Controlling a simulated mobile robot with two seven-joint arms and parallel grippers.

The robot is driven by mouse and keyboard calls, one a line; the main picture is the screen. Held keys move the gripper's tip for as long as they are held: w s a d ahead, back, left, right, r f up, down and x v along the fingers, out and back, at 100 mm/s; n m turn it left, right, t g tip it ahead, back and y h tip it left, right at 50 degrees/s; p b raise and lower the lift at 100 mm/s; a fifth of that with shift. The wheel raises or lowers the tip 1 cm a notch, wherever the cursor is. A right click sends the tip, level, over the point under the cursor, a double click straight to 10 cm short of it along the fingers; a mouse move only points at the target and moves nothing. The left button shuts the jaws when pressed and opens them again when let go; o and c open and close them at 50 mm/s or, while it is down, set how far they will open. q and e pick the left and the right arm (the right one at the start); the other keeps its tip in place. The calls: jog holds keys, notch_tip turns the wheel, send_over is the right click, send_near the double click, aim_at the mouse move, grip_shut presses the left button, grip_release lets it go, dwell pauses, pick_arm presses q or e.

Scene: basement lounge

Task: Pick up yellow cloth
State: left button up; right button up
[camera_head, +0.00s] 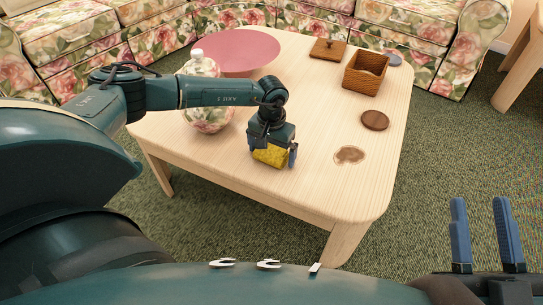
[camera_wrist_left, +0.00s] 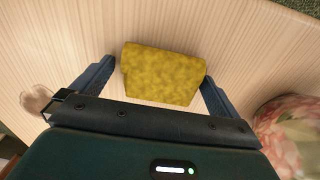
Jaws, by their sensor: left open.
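The yellow cloth (camera_head: 271,155) lies on the light wooden table (camera_head: 310,187), near its front edge. It looks like a folded, block-shaped piece with a mottled surface. My left gripper (camera_head: 273,157) is right above it, pointing down. In the left wrist view the cloth (camera_wrist_left: 162,74) sits between the two open fingers (camera_wrist_left: 158,80), with its left side close to one fingertip; I cannot tell whether they touch. My right gripper (camera_head: 482,232) is at the lower right, away from the table, with its two blue fingers apart and nothing between them.
Floral sofas line the back.

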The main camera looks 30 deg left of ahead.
aim_at(272, 150)
pick_arm(q)
jog(key=c, duration=0.9)
jog(key=shift+r, duration=0.15)
notch_tip(272, 150, up, 6)
jog(key=p, duration=0.2)
jog(key=shift+p, duration=0.4)
notch_tip(272, 150, up, 3)
jog(key=shift+f+p, duration=0.15)
jog(key=shift+p, duration=0.3)
jog(key=shift+r, duration=0.55)
pick_arm(e)
jog(key=shift+s+f+m+g+h, duration=0.25)
jog(key=shift+f+m+g+h, duration=0.2)
jog(key=shift+f, duration=0.25)
jog(key=shift+s+f+m+g+h, duration=0.25)
jog(key=shift+f+g+h, duration=0.1)
jog(key=shift+f+h, duration=0.25)
